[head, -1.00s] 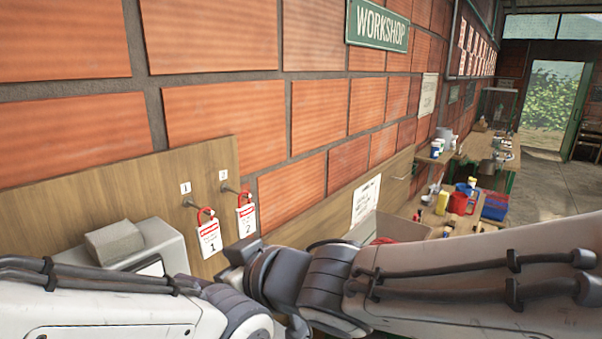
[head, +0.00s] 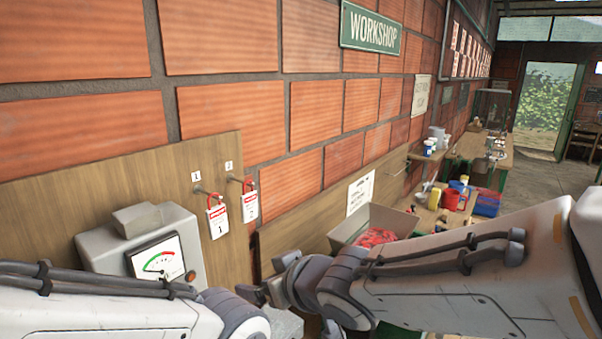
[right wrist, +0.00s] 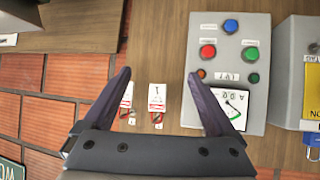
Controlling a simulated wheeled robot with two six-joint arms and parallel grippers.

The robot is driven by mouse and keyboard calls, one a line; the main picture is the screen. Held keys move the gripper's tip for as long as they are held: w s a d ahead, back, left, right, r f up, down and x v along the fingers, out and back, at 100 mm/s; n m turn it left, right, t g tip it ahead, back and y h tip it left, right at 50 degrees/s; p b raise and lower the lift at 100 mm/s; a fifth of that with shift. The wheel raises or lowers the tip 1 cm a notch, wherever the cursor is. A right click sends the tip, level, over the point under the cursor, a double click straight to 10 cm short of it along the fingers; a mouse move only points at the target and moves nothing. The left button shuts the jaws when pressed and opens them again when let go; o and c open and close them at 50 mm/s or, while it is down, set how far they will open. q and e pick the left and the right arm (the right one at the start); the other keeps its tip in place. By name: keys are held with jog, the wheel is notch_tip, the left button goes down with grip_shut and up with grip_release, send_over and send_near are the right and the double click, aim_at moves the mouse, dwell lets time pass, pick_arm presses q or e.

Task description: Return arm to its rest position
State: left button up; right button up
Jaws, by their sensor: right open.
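My right arm reaches in from the right in the head view. Its gripper (head: 252,293) is low in the picture, in front of the wooden board (head: 100,190). In the right wrist view the right gripper (right wrist: 158,78) is open with nothing between its fingers. Tag 1 (head: 217,222) and tag 2 (head: 250,204), with red padlock-like tops, hang on hooks on the board. My left arm (head: 110,310) crosses the lower left of the head view; its fingers do not show.
A grey box with a gauge (head: 158,262) is on the board's left; its buttons show in the right wrist view (right wrist: 228,70). A carton with red contents (head: 345,228) and a bench with bottles and containers (head: 465,200) stand beyond the right arm. Open floor lies at the far right.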

jog(key=d+f+m+g+h, duration=0.1)
jog(key=d+f+m+h, duration=0.15)
jog(key=d+f, duration=0.4)
jog(key=d+f+m+g+h, duration=0.1)
jog(key=d+f+m+h, duration=0.2)
jog(key=d, duration=0.6)
jog(key=s+d+f+m+g+h, duration=0.15)
jog(key=s+d+f+g, duration=0.25)
jog(key=s+d+f, duration=0.5)
jog(key=s+a+f+n+g+b, duration=0.1)
jog(key=s+a+f+n+b, duration=0.1)
jog(key=s+a+b, duration=0.3)
jog(key=s+a+f+n+g+y+b, duration=0.1)
jog(key=s+a+f+n+g+b, duration=0.1)
jog(key=s+a+n+b, duration=0.2)
jog(key=s+a+b, duration=0.2)
jog(key=a, duration=0.2)
jog(key=shift+b, duration=0.3)
jog(key=shift+a, duration=0.35)
jog(key=shift+n, duration=0.3)
